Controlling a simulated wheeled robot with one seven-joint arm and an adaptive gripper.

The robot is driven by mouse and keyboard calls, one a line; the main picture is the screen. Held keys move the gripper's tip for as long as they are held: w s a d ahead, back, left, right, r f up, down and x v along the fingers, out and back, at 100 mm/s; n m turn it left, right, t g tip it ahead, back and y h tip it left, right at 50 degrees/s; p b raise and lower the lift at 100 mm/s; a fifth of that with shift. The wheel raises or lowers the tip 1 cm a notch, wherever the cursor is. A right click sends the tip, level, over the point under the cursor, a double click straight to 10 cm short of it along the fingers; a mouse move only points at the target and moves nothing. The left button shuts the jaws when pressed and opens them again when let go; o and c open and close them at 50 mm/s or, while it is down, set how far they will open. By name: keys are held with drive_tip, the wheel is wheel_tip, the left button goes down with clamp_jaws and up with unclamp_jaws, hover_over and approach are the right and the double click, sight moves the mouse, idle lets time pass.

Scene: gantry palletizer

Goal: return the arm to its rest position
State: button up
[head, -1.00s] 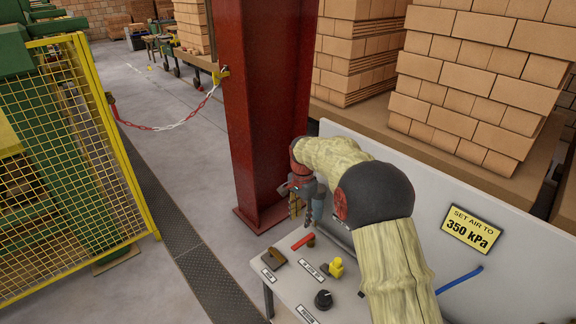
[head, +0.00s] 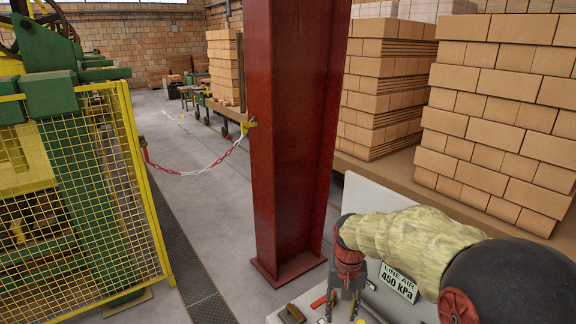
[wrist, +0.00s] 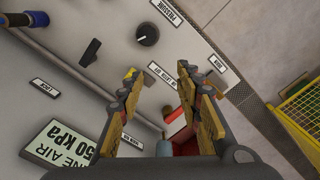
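My gripper (head: 342,304) hangs fingers down above the control panel, near its left part, in the head view. My arm reaches in from the right in a pale padded sleeve. The panel (wrist: 75,75) lies below and apart from the fingertips. Nothing is held.
The panel carries a black knob (wrist: 147,34), a black lever (wrist: 90,52) and a red part (wrist: 175,124). A red steel column (head: 290,130) stands just behind.

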drive_tip(key=s+d+r+t+b, duration=0.1)
drive_tip(key=s+r+t+b, duration=0.1)
drive_tip(key=s, duration=0.6)
drive_tip(key=s+d+r+n+t+b, duration=0.1)
drive_tip(key=s+d+r+t+b, duration=0.1)
drive_tip(key=s, duration=0.6)
drive_tip(key=s+d+r+n+t+b, duration=0.1)
drive_tip(key=s+b, duration=0.3)
drive_tip(key=s, duration=0.5)
drive_tip(key=shift+d+r+t, duration=0.3)
drive_tip(key=shift+r+t, duration=0.1)
drive_tip(key=shift+r, duration=0.15)
drive_tip(key=shift+d, duration=0.1)
drive_tip(key=shift+c, duration=0.6)
